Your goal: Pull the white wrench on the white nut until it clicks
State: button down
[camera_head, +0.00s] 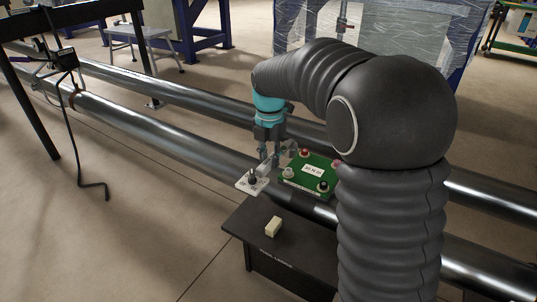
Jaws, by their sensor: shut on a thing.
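My gripper (269,158) points down above the pipe, left of a green board (312,181). Its jaws are shut on a pale piece that appears to be the white wrench (265,169); the fingers and arm hide part of it. The white nut (289,173) sits at the left corner of the board. The picture is too small to tell whether the wrench sits around the nut or beside it. A red nut (304,153), another reddish one (337,163) and a black nut (323,187) are at the other corners.
A pale flat plate (250,185) with a dark knob is left of the board. A black table (243,229) stands in front, with a cream block (273,227) on it. Long steel pipes (160,127) cross the scene.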

jog(key=shift+f+b, duration=1.45)
jog(key=shift+f, duration=1.05)
jog(key=c, duration=1.8)
grip_release()
jog(key=shift+c, duration=0.2)
jog(key=shift+r+p, duration=0.1)
jog(key=shift+p, duration=0.45)
grip_shut()
